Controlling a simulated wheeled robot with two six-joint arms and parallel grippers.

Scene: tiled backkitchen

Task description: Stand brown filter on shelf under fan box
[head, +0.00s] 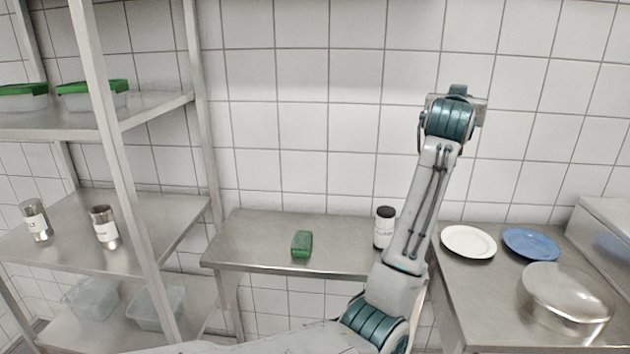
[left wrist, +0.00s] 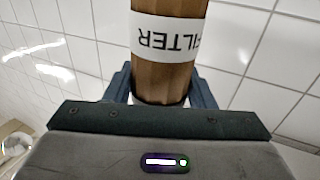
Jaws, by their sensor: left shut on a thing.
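The brown filter (left wrist: 165,75) is a brown cylinder with a white band lettered "FILTER", which reads upside down in the left wrist view. My left gripper (left wrist: 161,90) is shut on it, one finger on each side, with tiled wall behind. In the head view my left arm rises from the bottom and ends high in front of the wall, right of centre. The fingers and the filter are hidden there behind my wrist. I cannot make out a fan box or the shelf under it in either view. My right gripper is not in view.
A metal rack (head: 150,110) with green-lidded tubs and shakers stands left. A low metal table (head: 250,250) holds a green block (head: 301,244) and a white-labelled jar (head: 384,227). The right counter (head: 465,300) holds a white plate (head: 468,242), blue plate (head: 531,244) and round metal pan (head: 565,295).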

